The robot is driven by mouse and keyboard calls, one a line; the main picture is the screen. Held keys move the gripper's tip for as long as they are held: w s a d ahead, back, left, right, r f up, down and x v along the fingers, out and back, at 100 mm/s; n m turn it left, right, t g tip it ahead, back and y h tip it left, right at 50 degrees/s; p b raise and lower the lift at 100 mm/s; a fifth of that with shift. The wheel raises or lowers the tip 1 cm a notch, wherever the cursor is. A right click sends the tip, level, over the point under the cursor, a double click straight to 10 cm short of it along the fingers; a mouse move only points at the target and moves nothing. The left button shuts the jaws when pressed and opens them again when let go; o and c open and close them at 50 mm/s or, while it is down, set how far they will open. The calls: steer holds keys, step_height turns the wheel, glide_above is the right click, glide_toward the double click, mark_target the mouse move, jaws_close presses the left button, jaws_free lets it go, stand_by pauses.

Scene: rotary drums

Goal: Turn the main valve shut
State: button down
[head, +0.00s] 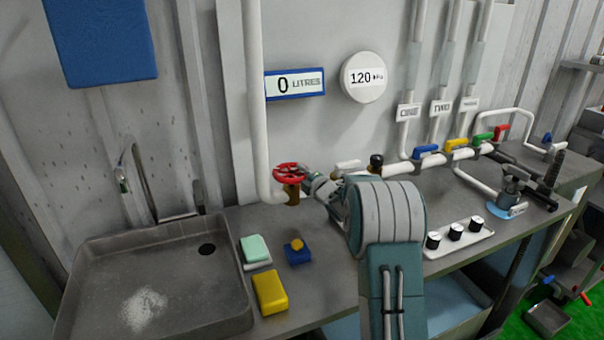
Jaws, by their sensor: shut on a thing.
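The main valve appears to be the red handwheel (290,172) on a brass body at the foot of the thick white vertical pipe (257,100). My gripper (308,180) reaches in from the right and is shut on the wheel's right side. My arm comes up from the bottom of the head view and hides part of the pipework behind it. The fingertips are small here, and their exact hold on the rim is hard to make out. The display (295,83) reads 0 litres and the round gauge (364,77) reads 120 with a small unit.
A sink (75,290) with a tap fills the left. A green sponge (255,249), a yellow sponge (270,292) and a blue block (298,252) lie beside it. Blue (426,149), yellow (457,143), green and red handles line the pipe. A tray (480,243) holds black-capped jars.

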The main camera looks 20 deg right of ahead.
mark_target(297, 178)
steer(key=shift+s+a+f+h, duration=0.1)
steer(key=shift+f+h, duration=0.1)
steer(key=shift+h, duration=0.1)
steer(key=shift+s+a+f+m+g+h, duration=0.1)
steer(key=shift+s+a+m+h, duration=0.1)
steer(key=shift+m+h, duration=0.85)
steer(key=shift+s+a+m+g+h, duration=0.15)
steer(key=shift+m+h, duration=0.45)
steer(key=shift+h, duration=0.75)
steer(key=shift+s+a+f+m+g+h, duration=0.1)
steer(key=shift+s+m+h, duration=0.1)
steer(key=shift+m+h, duration=0.85)
steer(key=shift+s+a+m+g+h, duration=0.2)
steer(key=shift+m+g+h, duration=0.6)
steer(key=shift+h, duration=0.5)
steer(key=shift+s+a+m+g+h, duration=0.15)
steer(key=shift+m+g+h, duration=0.6)
steer(key=shift+h, duration=0.5)
steer(key=shift+s+a+m+g+h, duration=0.1)
steer(key=shift+a+m+g+h, duration=0.1)
steer(key=shift+m+g+h, duration=0.7)
steer(key=shift+m+h, duration=0.35)
steer(key=shift+h, duration=0.25)
steer(key=c, duration=0.6)
jaws_free()
steer(key=shift+o, duration=0.2)
steer(key=shift+w+a+r, duration=0.1)
steer(key=shift+r, duration=0.1)
steer(key=shift+a, duration=0.1)
